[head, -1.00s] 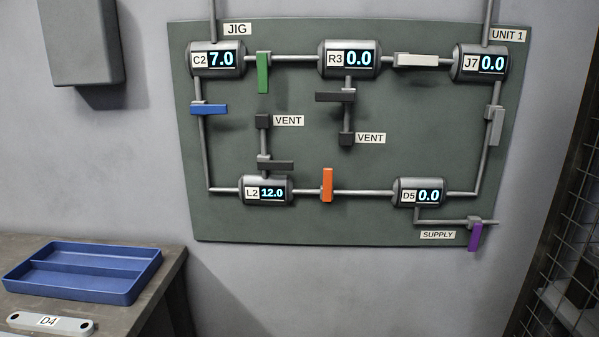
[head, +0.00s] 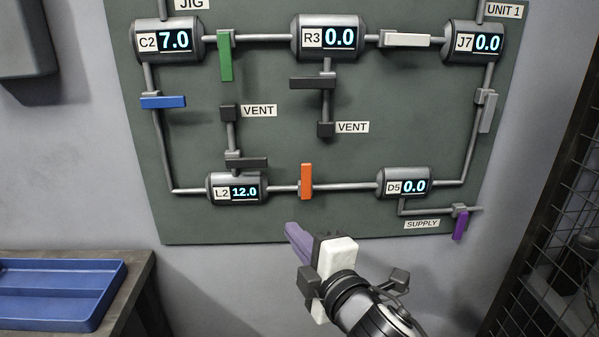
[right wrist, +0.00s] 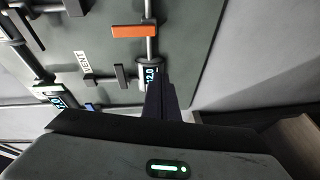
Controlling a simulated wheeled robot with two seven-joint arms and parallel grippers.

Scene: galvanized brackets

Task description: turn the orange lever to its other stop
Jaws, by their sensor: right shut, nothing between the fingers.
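The orange lever (head: 306,181) stands upright, crosswise to the horizontal pipe between the L2 tank (head: 238,189) and the D5 tank (head: 404,184). My left gripper is not in view.
The green panel (head: 270,130) also carries a green lever (head: 225,55), a blue lever (head: 163,102), a dark vent lever (head: 246,163) near L2 and a purple supply lever (head: 460,226). A blue tray (head: 60,290) lies at lower left. A mesh screen (head: 560,200) stands at right.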

